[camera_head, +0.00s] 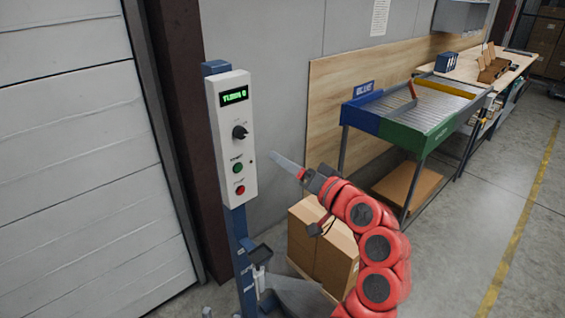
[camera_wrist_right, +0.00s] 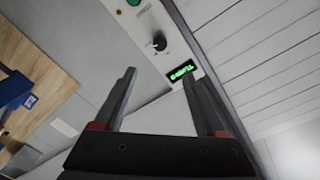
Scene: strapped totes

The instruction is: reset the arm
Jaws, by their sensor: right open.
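My right arm is red with dark joints and comes in from the lower right in the head view. Its gripper (camera_head: 288,165) is to the right of the white control panel (camera_head: 247,187), apart from it and level with its lower half. In the right wrist view the gripper (camera_wrist_right: 160,97) shows two grey fingers spread apart with nothing between them. Beyond them is the panel, with a lit green display (camera_wrist_right: 182,73) and a black knob (camera_wrist_right: 159,41). My left gripper is not in view.
The panel stands on a blue post (camera_head: 240,250) beside a white shutter door (camera_head: 80,150). Cardboard boxes (camera_head: 310,245) stand behind the right arm. A roller table (camera_head: 420,105) with blue and green sides runs along the wall. Floor at the right is clear.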

